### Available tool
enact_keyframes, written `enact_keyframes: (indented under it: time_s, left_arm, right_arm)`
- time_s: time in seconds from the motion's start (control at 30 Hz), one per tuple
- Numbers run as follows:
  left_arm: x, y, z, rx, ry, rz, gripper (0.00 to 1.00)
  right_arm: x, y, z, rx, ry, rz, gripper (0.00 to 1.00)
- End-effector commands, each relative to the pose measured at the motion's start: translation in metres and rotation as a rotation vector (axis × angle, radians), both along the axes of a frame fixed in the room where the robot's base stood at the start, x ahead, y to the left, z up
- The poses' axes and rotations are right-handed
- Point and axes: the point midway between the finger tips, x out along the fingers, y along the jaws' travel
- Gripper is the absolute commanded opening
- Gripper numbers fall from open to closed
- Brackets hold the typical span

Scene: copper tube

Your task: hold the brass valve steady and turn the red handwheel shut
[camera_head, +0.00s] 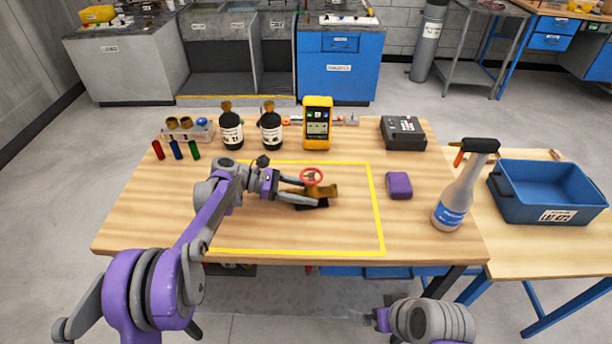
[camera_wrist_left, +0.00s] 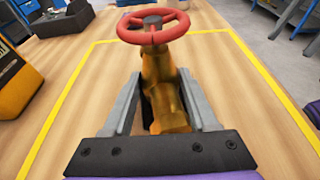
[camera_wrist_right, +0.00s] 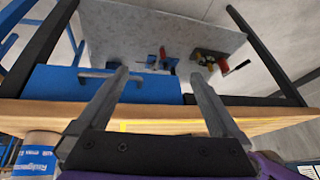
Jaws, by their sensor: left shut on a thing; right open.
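My left gripper (camera_head: 305,193) is shut on the valve body. My right gripper (camera_wrist_right: 160,85) is open and empty, low in front of the table's edge. In the head view only my right arm's wrist shows at the bottom right; its fingertips are not clear there.
Two dark bottles (camera_head: 231,130) and a yellow meter (camera_head: 317,123) stand behind the taped area. A purple block (camera_head: 399,186), a spray bottle (camera_head: 460,188) and a blue bin (camera_head: 548,192) are to the right. The taped area right of the valve is clear.

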Motion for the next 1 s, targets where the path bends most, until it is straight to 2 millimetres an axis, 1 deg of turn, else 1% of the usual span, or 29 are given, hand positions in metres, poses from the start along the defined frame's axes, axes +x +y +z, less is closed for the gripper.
enact_keyframes:
  time_s: [0.03, 0.1, 0.17, 0.2, 0.27, 0.3, 0.37, 0.43, 0.5, 0.6, 0.7, 0.8, 0.9, 1.0]
  left_arm:
    - [0.0, 0.0, 0.0, -0.001, 0.0, -0.001, 0.28]
    - [0.0, 0.0, 0.0, -0.001, 0.0, -0.001, 0.28]
    - [0.0, 0.0, 0.0, -0.001, 0.0, -0.001, 0.28]
    - [0.0, 0.0, 0.0, -0.001, 0.0, 0.0, 0.28]
    - [0.0, 0.0, 0.0, -0.001, 0.0, 0.0, 0.28]
    - [0.0, 0.0, 0.0, -0.001, 0.0, 0.0, 0.28]
    - [0.0, 0.0, 0.0, -0.001, 0.0, 0.0, 0.28]
    - [0.0, 0.0, 0.0, -0.001, 0.0, 0.0, 0.28]
    - [0.0, 0.0, 0.0, -0.001, 0.0, 0.0, 0.28]
    - [0.0, 0.0, 0.0, -0.001, 0.0, 0.0, 0.28]
    - [0.0, 0.0, 0.0, -0.001, 0.0, 0.0, 0.28]
    - [0.0, 0.0, 0.0, -0.001, 0.0, 0.0, 0.28]
    - [0.0, 0.0, 0.0, -0.001, 0.0, 0.0, 0.28]
    - [0.0, 0.0, 0.0, -0.001, 0.0, 0.0, 0.28]
  right_arm:
    - [0.017, 0.013, 0.009, 0.048, -0.012, 0.055, 1.0]
    - [0.04, 0.032, 0.023, 0.122, -0.048, 0.15, 1.0]
    - [0.062, 0.048, 0.036, 0.187, -0.095, 0.23, 1.0]
    - [0.077, 0.058, 0.045, 0.228, -0.131, 0.281, 1.0]
    - [0.1, 0.072, 0.06, 0.287, -0.197, 0.354, 1.0]
    - [0.115, 0.08, 0.07, 0.325, -0.247, 0.398, 1.0]
    - [0.138, 0.09, 0.086, 0.378, -0.332, 0.461, 1.0]
    - [0.166, 0.098, 0.104, 0.43, -0.445, 0.523, 1.0]
    - [0.192, 0.103, 0.122, 0.472, -0.562, 0.573, 1.0]
    - [0.224, 0.105, 0.144, 0.511, -0.723, 0.619, 1.0]
    - [0.248, 0.102, 0.16, 0.529, -0.859, 0.64, 1.0]
    - [0.263, 0.099, 0.171, 0.534, -0.954, 0.649, 1.0]
    - [0.271, 0.097, 0.176, 0.534, -1.004, 0.651, 1.0]
    - [0.274, 0.096, 0.171, 0.534, -1.022, 0.651, 1.0]
